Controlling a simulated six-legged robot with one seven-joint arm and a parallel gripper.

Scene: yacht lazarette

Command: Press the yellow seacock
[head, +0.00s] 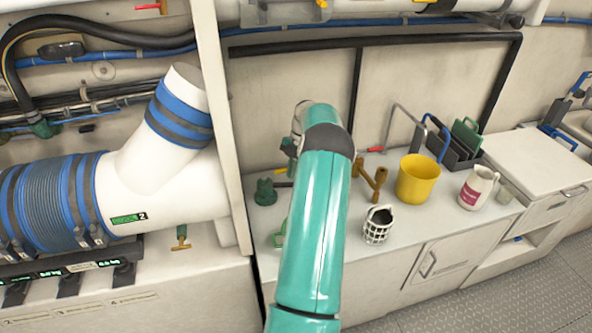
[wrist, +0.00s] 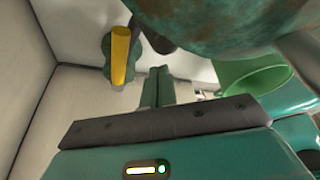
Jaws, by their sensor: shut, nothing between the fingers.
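A seacock with a yellow handle (wrist: 121,52) and a mottled green body shows in the wrist view, up and left of my fingertips. My gripper (wrist: 158,76) is shut, its two teal fingers together with nothing between them. In the picture a gap separates the fingertips from the yellow handle; I cannot tell the distance in depth. In the head view my teal arm reaches over the counter and hides most of the gripper. I cannot make out the yellow handle there with certainty.
A large corroded green body (wrist: 225,20) and a green container (wrist: 252,78) crowd the wrist view's right. On the counter stand a green fitting (head: 265,193), a brown fitting (head: 371,180), a white basket (head: 377,228), a yellow bucket (head: 417,181) and a jug (head: 477,188).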

